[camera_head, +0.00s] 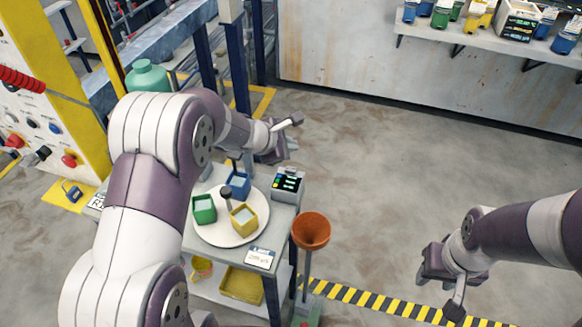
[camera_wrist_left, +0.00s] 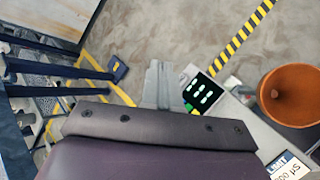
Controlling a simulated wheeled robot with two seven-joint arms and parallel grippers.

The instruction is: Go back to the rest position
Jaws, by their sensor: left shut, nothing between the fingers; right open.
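My left arm reaches in from the left in the head view, and its gripper (camera_head: 287,138) is above the far end of a small table (camera_head: 185,242). This gripper is shut and empty; its fingers (camera_wrist_left: 160,85) also show in the left wrist view, to the left of a digital display box. My right gripper (camera_head: 447,285) is at the lower right in the head view, open and empty over bare floor. Neither gripper touches any object that I can see.
On the table are a round white tray (camera_head: 215,238) with green (camera_head: 204,209), yellow (camera_head: 243,219) and blue (camera_head: 238,185) containers, and the display box (camera_head: 288,184). A shelf (camera_head: 480,37) holds several containers. Floor at centre right is clear.

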